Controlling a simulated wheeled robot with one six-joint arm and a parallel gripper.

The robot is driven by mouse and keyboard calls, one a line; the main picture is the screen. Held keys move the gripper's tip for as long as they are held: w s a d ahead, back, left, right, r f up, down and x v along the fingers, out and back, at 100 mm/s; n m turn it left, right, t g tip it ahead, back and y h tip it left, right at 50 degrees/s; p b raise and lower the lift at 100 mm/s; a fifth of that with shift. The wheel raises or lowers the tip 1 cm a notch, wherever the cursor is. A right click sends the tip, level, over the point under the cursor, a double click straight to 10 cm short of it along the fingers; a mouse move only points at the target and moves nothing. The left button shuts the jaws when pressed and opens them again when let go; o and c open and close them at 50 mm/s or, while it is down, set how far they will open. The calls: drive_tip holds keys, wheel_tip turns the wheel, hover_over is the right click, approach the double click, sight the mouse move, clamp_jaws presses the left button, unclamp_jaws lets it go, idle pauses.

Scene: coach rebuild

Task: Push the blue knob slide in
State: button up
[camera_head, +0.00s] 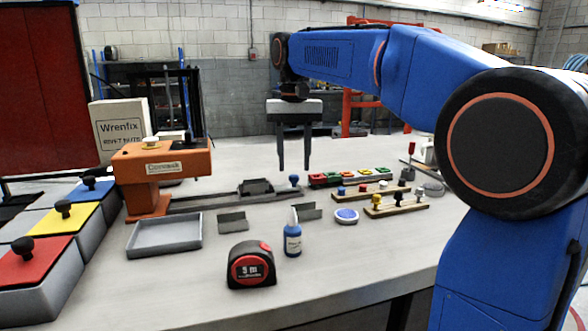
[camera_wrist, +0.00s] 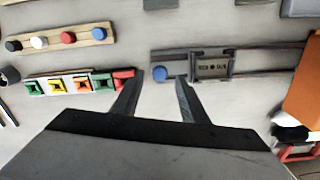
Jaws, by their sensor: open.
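The blue knob (camera_head: 294,180) stands at the right end of a grey slide on the table. The slide's dark raised housing (camera_head: 257,187) is just left of the knob, on a long flat rail (camera_head: 205,202). My gripper (camera_head: 294,167) points down with its two fingers apart and empty, above the knob. In the wrist view, the blue knob (camera_wrist: 159,74) appears between the open fingertips (camera_wrist: 159,77), and the housing (camera_wrist: 211,66) lies to its right. I cannot tell whether the fingers touch the knob.
An orange press (camera_head: 160,170) stands left of the rail. Coloured blocks (camera_head: 350,176) and knobbed wooden strips (camera_head: 397,208) lie to the right. A grey tray (camera_head: 165,236), tape measure (camera_head: 251,266) and blue bottle (camera_head: 292,238) are in front. The front right of the table is clear.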

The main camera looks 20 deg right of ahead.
drive_tip(key=shift+f, duration=1.35)
clamp_jaws()
approach(238, 191)
wheel_tip(238, 191, down, 5)
drive_tip(key=shift+s+f, duration=0.1)
unclamp_jaws()
drive_tip(key=shift+a, duration=0.1)
